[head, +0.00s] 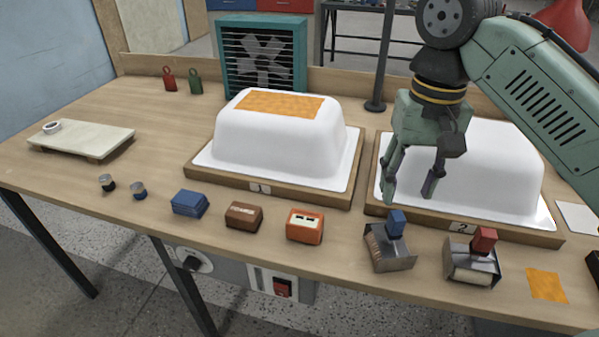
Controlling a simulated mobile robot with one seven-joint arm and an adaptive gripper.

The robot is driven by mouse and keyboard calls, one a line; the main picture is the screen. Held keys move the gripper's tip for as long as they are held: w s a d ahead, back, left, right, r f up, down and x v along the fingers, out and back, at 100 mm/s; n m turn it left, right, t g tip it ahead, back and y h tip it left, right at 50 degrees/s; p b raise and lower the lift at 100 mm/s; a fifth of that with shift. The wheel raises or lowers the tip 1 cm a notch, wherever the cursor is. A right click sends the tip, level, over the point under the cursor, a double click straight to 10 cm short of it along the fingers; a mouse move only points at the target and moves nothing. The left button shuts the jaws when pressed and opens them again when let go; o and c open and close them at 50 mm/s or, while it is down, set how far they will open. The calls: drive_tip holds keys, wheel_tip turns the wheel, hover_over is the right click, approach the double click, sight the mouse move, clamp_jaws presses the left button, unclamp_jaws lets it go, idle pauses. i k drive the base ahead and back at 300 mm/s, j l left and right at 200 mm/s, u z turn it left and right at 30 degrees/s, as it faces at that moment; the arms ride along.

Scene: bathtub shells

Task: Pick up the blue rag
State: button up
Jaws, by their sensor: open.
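A blue folded rag (189,203) lies near the front edge of the wooden workbench, left of the middle. It looks like a small flat stack. My gripper (410,194) is open and empty, its fingers pointing down. It hangs in front of the right-hand white tub shell (505,180), well to the right of the rag and apart from it. Nothing covers the rag.
Right of the rag sit a brown block (244,215), an orange box (304,225) and two metal tools with blue (397,223) and red handles (484,241). Left are two small jars (138,190). Behind stands the left tub shell (270,140) on its wooden base.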

sight(186, 203)
drive_tip(key=i+j+u, duration=0.3)
drive_tip(key=j, duration=0.2)
drive_tip(key=i+j+u, duration=0.3)
drive_tip(key=i+j, duration=0.05)
drive_tip(key=j, duration=0.1)
